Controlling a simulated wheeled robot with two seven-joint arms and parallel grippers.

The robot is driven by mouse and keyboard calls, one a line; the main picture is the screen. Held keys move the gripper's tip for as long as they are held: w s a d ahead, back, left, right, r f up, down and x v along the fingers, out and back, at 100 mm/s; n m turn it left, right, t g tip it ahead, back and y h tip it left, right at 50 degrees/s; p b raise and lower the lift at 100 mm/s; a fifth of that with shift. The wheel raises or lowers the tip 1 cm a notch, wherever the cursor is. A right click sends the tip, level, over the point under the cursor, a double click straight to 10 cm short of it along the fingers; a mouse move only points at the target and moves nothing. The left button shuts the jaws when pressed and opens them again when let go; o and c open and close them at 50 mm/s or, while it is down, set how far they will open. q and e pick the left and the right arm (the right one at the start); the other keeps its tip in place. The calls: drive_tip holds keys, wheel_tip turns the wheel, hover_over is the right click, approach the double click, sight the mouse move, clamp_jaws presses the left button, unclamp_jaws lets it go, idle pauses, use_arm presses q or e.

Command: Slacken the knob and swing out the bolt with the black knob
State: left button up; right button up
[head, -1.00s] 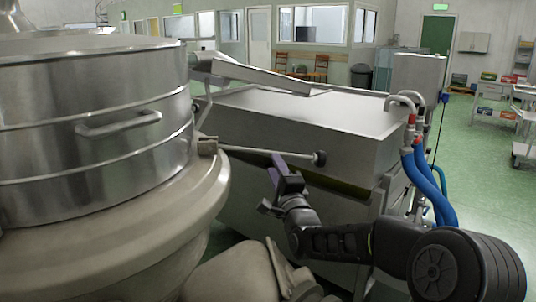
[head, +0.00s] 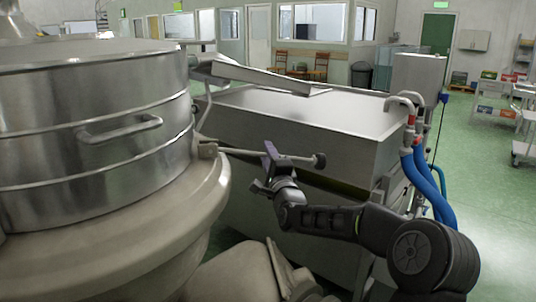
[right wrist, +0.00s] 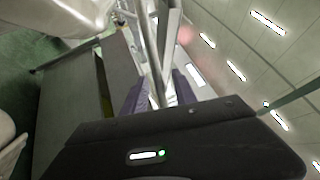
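The bolt (head: 238,152) is a thin metal rod that sticks out to the right from a bracket (head: 206,149) on the rim of the round steel machine. It lies nearly level, with the black knob (head: 320,160) at its outer end. My right gripper (head: 268,158) is at the middle of the rod, to the left of the knob; one finger stands up in front of the rod. In the right wrist view its purple fingers (right wrist: 159,92) are apart, with metal rods showing between and beyond them. I cannot tell whether they touch the bolt. My left gripper is out of view.
The round steel drum (head: 90,120) with a side handle (head: 120,129) fills the left. A large steel box-shaped machine (head: 300,120) stands behind the bolt. Blue hoses (head: 430,180) hang at its right end. Green floor (head: 500,215) is open at the right.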

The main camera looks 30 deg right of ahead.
clamp_jaws()
idle(0.3)
idle(1.1)
